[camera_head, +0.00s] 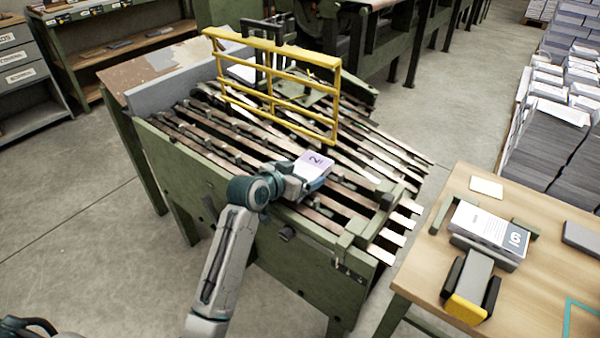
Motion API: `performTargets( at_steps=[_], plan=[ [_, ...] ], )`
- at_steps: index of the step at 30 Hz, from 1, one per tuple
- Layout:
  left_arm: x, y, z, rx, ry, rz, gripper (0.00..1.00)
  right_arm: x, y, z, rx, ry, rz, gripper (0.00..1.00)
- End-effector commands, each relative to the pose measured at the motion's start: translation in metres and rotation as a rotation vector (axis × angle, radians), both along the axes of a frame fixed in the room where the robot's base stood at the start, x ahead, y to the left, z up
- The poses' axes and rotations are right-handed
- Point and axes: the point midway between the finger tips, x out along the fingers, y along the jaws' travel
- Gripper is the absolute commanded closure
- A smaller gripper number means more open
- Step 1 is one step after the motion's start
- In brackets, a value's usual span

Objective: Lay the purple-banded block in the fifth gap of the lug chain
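The purple-banded block (314,163) is white on top with a purple band and a "2". I cannot tell how high the block is above the slats, or which gap is the fifth. The gripper's fingers are partly hidden by my wrist.
A yellow guard frame (275,85) stands across the chain's far side. Green side plates (240,215) edge the near side. On the right, a wooden table (545,215) holds a block marked 6 (490,228) and a yellow-ended tool (468,290). Paper stacks (555,130) stand behind.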

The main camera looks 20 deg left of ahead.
Motion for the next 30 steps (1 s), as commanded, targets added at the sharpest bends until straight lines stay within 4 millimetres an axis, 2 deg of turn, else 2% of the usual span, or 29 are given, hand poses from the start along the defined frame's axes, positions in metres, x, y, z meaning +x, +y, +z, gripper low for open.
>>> performTargets(
  at_steps=[11, 13, 17, 24, 30],
  plan=[
    [0.0, 0.0, 0.004, 0.0, -0.002, 0.0, 0.01, 0.0, 0.0, 0.0, 0.0, 0.0, 0.0, 0.64],
    [-0.006, 0.003, 0.006, 0.001, -0.003, 0.0, 0.01, 0.0, 0.0, 0.001, -0.001, 0.003, -0.001, 0.64],
    [-0.025, 0.01, 0.014, 0.003, -0.002, 0.001, 0.01, -0.003, -0.002, 0.002, -0.008, 0.02, -0.003, 0.64],
    [-0.071, 0.027, 0.034, 0.005, -0.003, 0.0, 0.01, -0.007, -0.005, 0.007, -0.026, 0.057, -0.007, 0.64],
    [-0.096, 0.036, 0.045, 0.004, 0.0, 0.001, 0.01, -0.008, -0.008, 0.011, -0.038, 0.071, -0.007, 0.64]
  ],
)
